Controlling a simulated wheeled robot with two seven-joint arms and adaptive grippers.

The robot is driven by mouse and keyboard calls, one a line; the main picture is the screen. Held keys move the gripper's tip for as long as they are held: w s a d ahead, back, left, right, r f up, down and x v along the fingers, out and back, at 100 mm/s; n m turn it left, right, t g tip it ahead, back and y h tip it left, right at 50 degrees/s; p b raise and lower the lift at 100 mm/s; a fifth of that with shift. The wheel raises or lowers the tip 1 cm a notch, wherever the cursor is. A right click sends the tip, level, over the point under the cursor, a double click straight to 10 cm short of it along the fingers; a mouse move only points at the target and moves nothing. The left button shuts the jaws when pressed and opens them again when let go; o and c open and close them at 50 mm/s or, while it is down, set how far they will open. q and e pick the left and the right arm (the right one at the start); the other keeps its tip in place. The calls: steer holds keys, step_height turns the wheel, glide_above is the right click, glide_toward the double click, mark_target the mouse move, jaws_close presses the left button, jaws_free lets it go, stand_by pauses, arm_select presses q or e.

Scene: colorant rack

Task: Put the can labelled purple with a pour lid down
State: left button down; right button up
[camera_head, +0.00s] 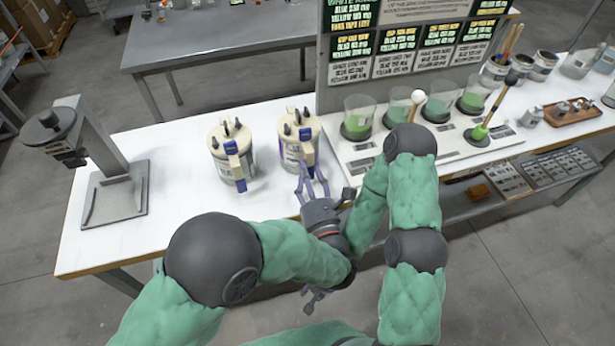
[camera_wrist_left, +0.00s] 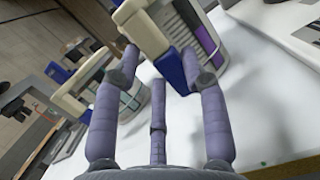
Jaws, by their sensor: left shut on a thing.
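The can with a purple label patch (camera_head: 293,153) has a cream pour lid and a blue handle, and it is the right one of two similar cans on the white table. My left gripper (camera_head: 311,172) is at its near side, shut on its handle side. In the left wrist view, the can (camera_wrist_left: 205,40) shows its purple patch, with its blue handle between the fingers of my left gripper (camera_wrist_left: 160,58). I cannot tell whether its base touches the table. My right gripper (camera_head: 316,298) is low in the head view, partly hidden behind my left arm.
Another lidded can (camera_head: 228,165) stands close on the left, with a teal label edge in the wrist view (camera_wrist_left: 125,103). A grey stand device (camera_head: 118,190) is further left. Green-tinted beakers (camera_head: 358,115) stand on the right. White table (camera_head: 180,215) is clear in front of the left can.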

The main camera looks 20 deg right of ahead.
arm_select(q)
steer(key=c, duration=0.5)
jaws_free()
steer(key=shift+c, duration=0.2)
steer(key=shift+s, duration=0.1)
steer(key=s+f, duration=0.1)
steer(key=s, duration=0.6)
steer(key=shift+s+f, duration=0.15)
